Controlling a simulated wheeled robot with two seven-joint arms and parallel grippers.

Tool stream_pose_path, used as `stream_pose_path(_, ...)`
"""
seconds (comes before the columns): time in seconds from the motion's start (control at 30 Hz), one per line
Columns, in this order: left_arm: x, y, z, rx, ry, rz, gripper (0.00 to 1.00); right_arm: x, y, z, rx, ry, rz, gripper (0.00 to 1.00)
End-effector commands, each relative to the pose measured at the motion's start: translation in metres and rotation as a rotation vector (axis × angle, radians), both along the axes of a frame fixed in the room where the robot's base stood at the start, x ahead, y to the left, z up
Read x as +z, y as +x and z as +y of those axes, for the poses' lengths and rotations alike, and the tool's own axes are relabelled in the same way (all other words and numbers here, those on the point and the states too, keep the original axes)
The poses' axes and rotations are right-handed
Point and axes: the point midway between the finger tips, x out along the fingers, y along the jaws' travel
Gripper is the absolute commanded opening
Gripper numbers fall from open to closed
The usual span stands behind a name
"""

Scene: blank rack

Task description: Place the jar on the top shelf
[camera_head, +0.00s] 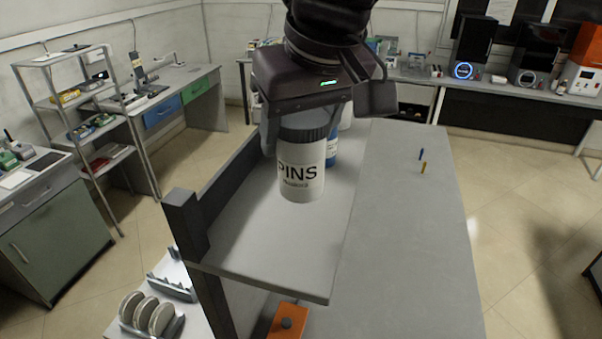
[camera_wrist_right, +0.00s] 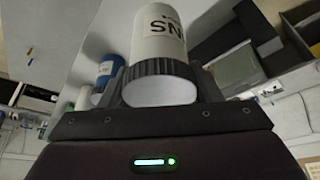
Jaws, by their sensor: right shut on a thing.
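The jar (camera_head: 302,170) is white with a dark ridged lid and the label "PINS". It is upright in the head view, over the grey top shelf (camera_head: 265,240) of the rack. I cannot tell whether its base touches the shelf. My right gripper (camera_head: 300,130) comes down from above and is shut on the jar around its lid. The right wrist view shows the jar (camera_wrist_right: 168,35) between the fingers of the gripper (camera_wrist_right: 160,88). My left gripper is not in view.
The front of the shelf is bare. A dark post (camera_head: 186,225) rises at its left corner. An orange box (camera_head: 288,322) shows below the shelf's front edge.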

Motion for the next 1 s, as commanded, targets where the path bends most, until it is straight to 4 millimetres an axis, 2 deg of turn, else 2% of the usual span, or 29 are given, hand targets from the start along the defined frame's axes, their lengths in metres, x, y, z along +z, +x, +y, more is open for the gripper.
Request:
stream_pose_path(0.1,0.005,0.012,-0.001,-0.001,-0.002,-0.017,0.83,-0.021,-0.001,0.000,0.003,0.000,0.004,0.35)
stream_pose_path(0.23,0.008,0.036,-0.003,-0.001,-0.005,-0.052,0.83,-0.032,0.000,0.000,0.001,0.000,0.000,0.35)
stream_pose_path(0.33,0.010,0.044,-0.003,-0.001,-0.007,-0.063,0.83,-0.041,-0.001,0.000,0.003,0.001,0.001,0.35)
stream_pose_path(0.57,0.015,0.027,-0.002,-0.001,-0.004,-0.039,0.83,-0.068,-0.001,0.000,0.002,0.001,0.002,0.35)
stream_pose_path(0.7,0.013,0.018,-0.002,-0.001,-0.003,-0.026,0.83,-0.070,0.000,0.001,0.000,0.001,-0.003,0.35)
stream_pose_path(0.93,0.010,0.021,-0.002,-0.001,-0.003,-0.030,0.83,-0.074,0.000,0.000,0.001,0.001,-0.002,0.35)
stream_pose_path(0.97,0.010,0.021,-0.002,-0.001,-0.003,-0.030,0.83,-0.074,0.000,0.000,0.001,0.000,-0.001,0.59)
stream_pose_path(1.0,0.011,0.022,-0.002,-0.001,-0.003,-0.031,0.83,-0.073,0.000,0.000,0.001,0.000,-0.001,0.64)
